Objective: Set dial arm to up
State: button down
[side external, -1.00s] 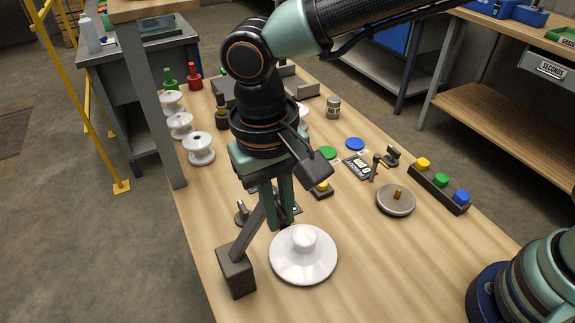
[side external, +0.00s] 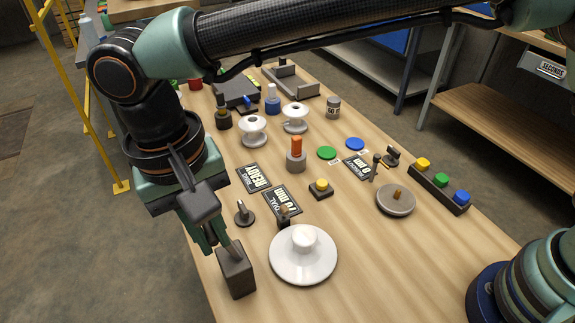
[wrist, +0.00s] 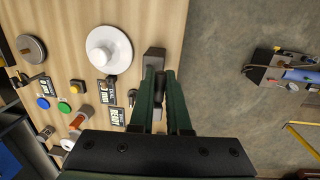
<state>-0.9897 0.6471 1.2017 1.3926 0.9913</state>
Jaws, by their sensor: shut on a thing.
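The dial is a dark grey block (side external: 237,276) near the front left edge of the table, left of a white disc insulator. It also shows in the wrist view (wrist: 155,54), beyond my fingertips. Its grey lever arm (wrist: 158,84) runs back from the block between my fingers. My gripper (side external: 213,243) is shut on this lever arm, just behind and left of the block. In the wrist view my fingers (wrist: 158,78) lie on both sides of it. My wrist hides part of the arm in the side view, so its exact angle is hard to tell.
The white disc insulator (side external: 302,257) stands close to the right of the block. The table's left edge is close.

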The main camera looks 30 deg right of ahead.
jog(key=shift+a+f, duration=0.1)
jog(key=shift+a, duration=0.45)
jog(key=c, duration=0.9)
grip_release()
jog(key=r, duration=0.8)
jog(key=a+r, duration=0.1)
jog(key=r, duration=0.3)
jog(key=shift+w, duration=0.25)
jog(key=shift+d, duration=0.1)
